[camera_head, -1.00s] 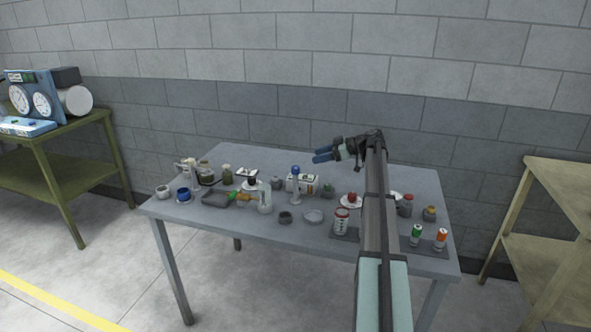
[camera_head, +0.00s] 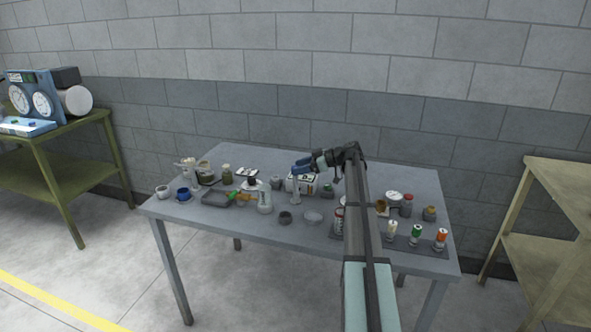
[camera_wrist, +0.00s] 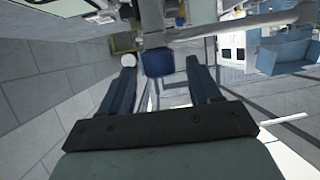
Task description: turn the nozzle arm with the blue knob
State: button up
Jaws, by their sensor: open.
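The blue knob (camera_wrist: 158,62) shows in the wrist view between the two fingertips, with a gap on each side. A pale grey bar (camera_wrist: 225,30), which looks like the nozzle arm, crosses just beyond the knob. My gripper (camera_wrist: 160,65) is open, with dark blue fingers. In the head view my gripper (camera_head: 300,168) is over the top of a slim pale stand (camera_head: 296,198) near the middle of the table. It hides the knob there. I cannot tell whether either finger touches the knob.
The grey table (camera_head: 230,225) holds many small items. A white box (camera_head: 300,184) is close beside the stand. A pale dispenser (camera_head: 265,200) stands to its left. A dark tray (camera_head: 215,200) lies farther left. Small bottles (camera_head: 416,234) stand at the right front.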

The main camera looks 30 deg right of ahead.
jog(key=shift+x, duration=1.2)
grip_shut()
